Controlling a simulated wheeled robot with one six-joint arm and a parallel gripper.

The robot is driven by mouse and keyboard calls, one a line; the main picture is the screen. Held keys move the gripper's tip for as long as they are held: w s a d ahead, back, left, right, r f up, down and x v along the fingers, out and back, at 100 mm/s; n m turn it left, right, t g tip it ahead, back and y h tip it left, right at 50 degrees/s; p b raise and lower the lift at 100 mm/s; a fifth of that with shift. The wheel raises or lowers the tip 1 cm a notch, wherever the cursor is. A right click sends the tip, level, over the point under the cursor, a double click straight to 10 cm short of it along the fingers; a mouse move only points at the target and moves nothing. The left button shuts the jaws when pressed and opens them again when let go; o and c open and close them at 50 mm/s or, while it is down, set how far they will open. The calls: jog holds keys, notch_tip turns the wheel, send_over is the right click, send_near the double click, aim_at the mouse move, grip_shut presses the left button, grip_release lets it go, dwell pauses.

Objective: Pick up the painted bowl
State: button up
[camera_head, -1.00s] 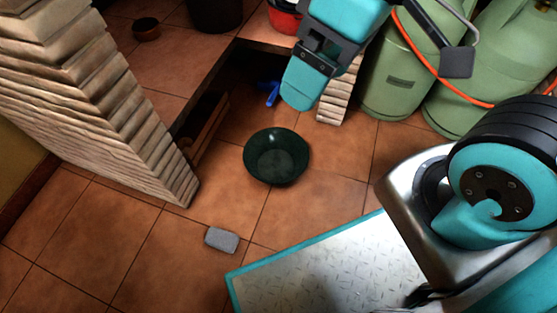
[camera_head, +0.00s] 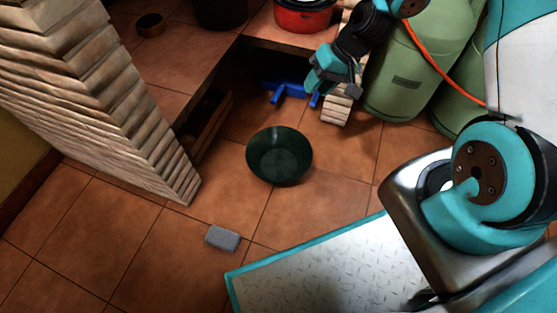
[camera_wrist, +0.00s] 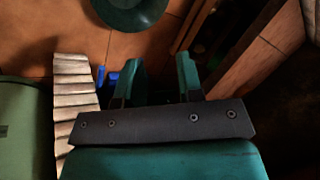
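A dark green bowl (camera_head: 279,156), the likely painted bowl, sits upright and empty on the tiled floor in the head view. In the wrist view part of this bowl (camera_wrist: 130,10) shows at the top edge, cut off by the frame. My gripper (camera_head: 318,80) is beyond the bowl, up and to its right, beside a brick pillar and apart from the bowl. In the wrist view its two teal fingers (camera_wrist: 160,68) stand wide apart, with nothing between them.
A blue object (camera_head: 287,91) lies near my gripper. A brick pillar (camera_head: 335,108) and green gas cylinders (camera_head: 415,75) stand to the right. A grey block (camera_head: 223,238) lies on open floor.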

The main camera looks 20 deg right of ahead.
jog(key=d+f+m, duration=0.2)
jog(key=d+f, duration=0.3)
jog(key=f, duration=0.5)
jog(key=m+t, duration=0.1)
jog(key=m, duration=0.1)
send_near(307, 158)
jog(key=b+x, duration=1)
jog(key=b, duration=0.3)
jog(key=shift+s+f, duration=0.1)
jog(key=shift+f, duration=0.15)
jog(key=shift+r, duration=0.1)
grip_shut()
